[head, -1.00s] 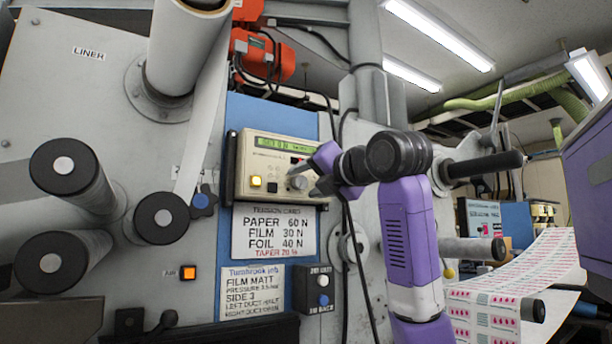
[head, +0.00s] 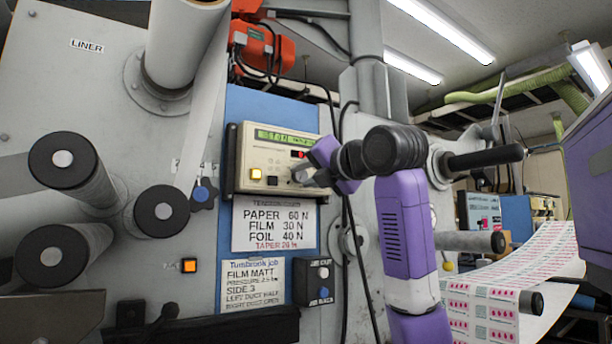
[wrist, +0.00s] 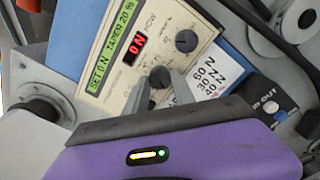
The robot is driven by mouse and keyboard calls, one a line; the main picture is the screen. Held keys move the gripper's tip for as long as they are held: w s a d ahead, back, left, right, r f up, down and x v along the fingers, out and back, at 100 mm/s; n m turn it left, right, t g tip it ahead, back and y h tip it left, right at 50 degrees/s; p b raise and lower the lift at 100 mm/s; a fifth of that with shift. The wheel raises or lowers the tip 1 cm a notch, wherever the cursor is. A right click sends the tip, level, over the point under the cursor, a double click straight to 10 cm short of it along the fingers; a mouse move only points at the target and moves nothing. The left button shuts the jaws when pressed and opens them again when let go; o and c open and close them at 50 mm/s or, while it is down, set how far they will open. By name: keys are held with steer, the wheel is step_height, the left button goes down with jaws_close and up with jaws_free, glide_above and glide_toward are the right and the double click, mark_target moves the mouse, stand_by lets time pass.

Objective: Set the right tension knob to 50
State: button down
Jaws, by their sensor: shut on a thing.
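A beige tension controller (head: 245,160) is fixed to the blue panel. It also shows, tilted, in the wrist view (wrist: 95,88). Its green display (wrist: 108,52) reads SET 0 N and TAPER 20 %. Its red display (wrist: 137,47) reads 0 N, marked NOW. Two dark round knobs show in the wrist view. My gripper (wrist: 163,84) has its grey fingers on either side of the nearer knob (wrist: 160,76), shut on it. The other knob (wrist: 186,40) is free beside it. In the head view my gripper (head: 314,176) covers the knobs.
A card (head: 272,227) below the controller lists PAPER 60 N, FILM 30 N, FOIL 40 N. A dark switch box (head: 314,281) sits lower right. Black cables (head: 346,222) hang close to my gripper. Rollers (head: 160,211) jut out at the left.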

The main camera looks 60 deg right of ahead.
steer(key=m, duration=0.6)
steer(key=shift+b, duration=0.4)
steer(key=m, duration=0.6)
steer(key=shift+m+b, duration=0.3)
steer(key=shift+b, duration=0.05)
steer(key=m, duration=0.6)
steer(key=shift+f+b, duration=0.1)
steer(key=shift+b, duration=0.2)
steer(key=m, duration=0.5)
steer(key=shift+d+m, duration=0.1)
steer(key=shift+m, duration=0.3)
steer(key=c, duration=1.1)
jaws_free()
steer(key=shift+o, duration=0.2)
steer(key=shift+s, duration=0.1)
